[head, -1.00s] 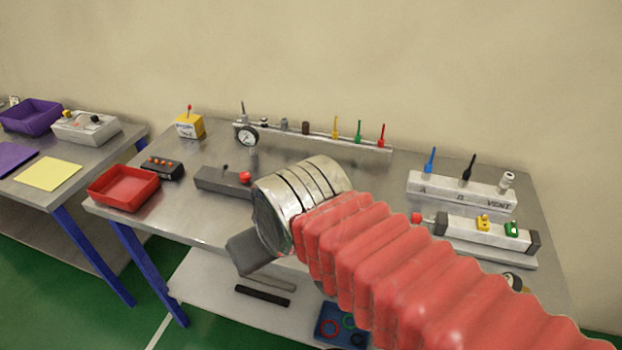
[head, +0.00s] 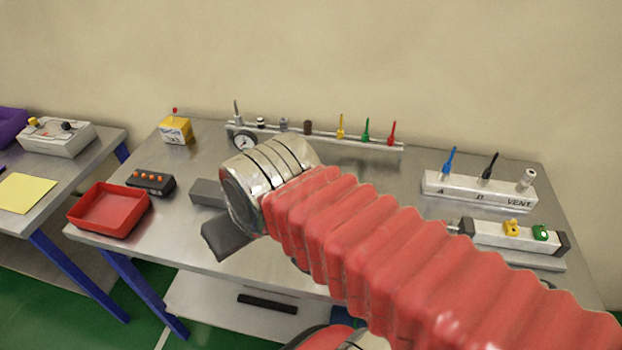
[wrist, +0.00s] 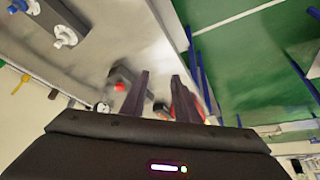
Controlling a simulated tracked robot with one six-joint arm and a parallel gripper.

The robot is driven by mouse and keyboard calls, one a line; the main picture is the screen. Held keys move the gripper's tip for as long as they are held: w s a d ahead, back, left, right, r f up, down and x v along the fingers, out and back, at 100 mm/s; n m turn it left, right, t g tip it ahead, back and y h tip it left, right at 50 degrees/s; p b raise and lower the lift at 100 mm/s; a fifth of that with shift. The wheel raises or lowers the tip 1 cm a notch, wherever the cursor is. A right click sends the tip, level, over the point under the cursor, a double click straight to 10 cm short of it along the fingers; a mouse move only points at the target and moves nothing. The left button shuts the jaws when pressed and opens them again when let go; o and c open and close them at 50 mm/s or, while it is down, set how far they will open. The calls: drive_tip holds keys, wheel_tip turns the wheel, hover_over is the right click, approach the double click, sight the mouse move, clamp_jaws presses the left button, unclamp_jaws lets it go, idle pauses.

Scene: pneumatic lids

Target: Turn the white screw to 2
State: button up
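A white screw (head: 527,180) stands at the right end of the white block (head: 478,194), above the word VENT. No number can be read on it. My gripper (head: 226,240) is at the front left of the bench in the head view, far left of the screw; the arm hides part of it. In the wrist view my gripper (wrist: 160,75) has two dark fingers apart, with nothing visible between them. Pale round fittings (wrist: 66,35) show at the wrist view's upper left, too blurred to identify.
The blue lever (head: 449,160) and black lever (head: 489,165) stand left of the screw. A bar with yellow (head: 511,228) and green (head: 541,232) fittings lies in front. The red tray (head: 108,211) is at left; a rail (head: 350,140) with colored levers runs behind.

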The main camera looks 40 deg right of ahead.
drive_tip(key=shift+w, duration=0.55)
drive_tip(key=shift+d, duration=0.1)
drive_tip(key=w+d+r+m+g, duration=0.1)
drive_tip(key=d+r+m+g, duration=0.1)
drive_tip(key=d+m, duration=0.4)
drive_tip(key=w+d+r+m+g, duration=0.2)
drive_tip(key=d+m, duration=0.3)
drive_tip(key=d, duration=1.2)
drive_tip(key=shift+w+r+m+g, duration=0.2)
drive_tip(key=shift+r+m+g, duration=0.2)
drive_tip(key=shift+r+g, duration=0.45)
